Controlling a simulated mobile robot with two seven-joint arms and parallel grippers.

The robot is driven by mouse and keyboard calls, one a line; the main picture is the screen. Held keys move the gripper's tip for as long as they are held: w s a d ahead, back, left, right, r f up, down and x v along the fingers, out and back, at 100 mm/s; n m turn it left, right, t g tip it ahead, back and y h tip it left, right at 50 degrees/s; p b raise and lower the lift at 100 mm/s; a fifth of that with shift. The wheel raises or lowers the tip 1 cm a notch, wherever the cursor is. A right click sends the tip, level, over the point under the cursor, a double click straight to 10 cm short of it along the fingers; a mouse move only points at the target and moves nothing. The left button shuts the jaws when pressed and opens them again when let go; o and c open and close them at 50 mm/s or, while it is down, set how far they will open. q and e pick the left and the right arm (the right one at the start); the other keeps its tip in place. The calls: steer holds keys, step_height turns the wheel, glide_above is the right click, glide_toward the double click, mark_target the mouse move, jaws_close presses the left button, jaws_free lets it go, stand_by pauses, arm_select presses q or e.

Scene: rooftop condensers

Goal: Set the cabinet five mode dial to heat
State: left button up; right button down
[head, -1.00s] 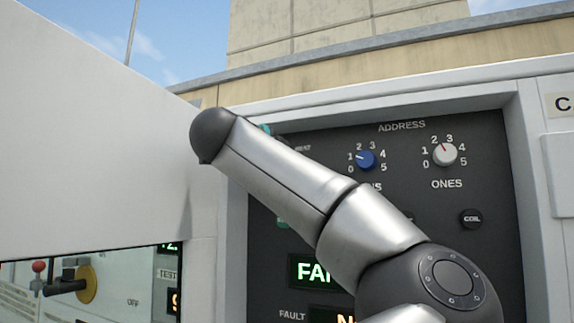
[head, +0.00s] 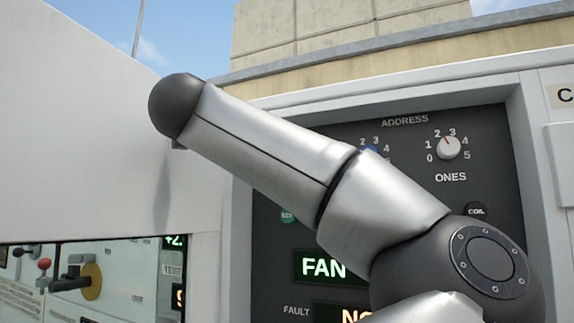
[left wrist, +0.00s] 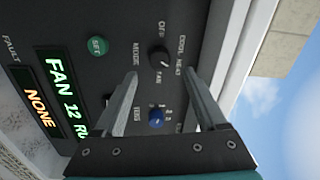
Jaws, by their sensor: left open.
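The black mode dial (left wrist: 159,57) is on the dark panel in the left wrist view, which shows the panel turned sideways. OFF, COOL, HEAT and FAN labels surround it. I cannot tell which label its pointer is at. My left gripper (left wrist: 161,74) is open, its two fingers reaching toward the panel with the fingertips on either side of the dial's lower edge. I cannot tell whether they touch it. In the head view my arm hides the dial and the gripper. My right gripper is in neither view.
A blue tens knob (left wrist: 155,117) shows between the fingers, and a white ones knob (head: 448,147) sits on the panel. A green button (left wrist: 97,46) and a lit FAN display (left wrist: 62,95) are nearby. A white panel (head: 90,130) stands at the left.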

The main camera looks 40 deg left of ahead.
arm_select(q)
steer(key=v, duration=0.5)
steer(key=shift+s+b, duration=0.1)
steer(key=shift+b, duration=0.3)
steer(key=shift+d, duration=0.1)
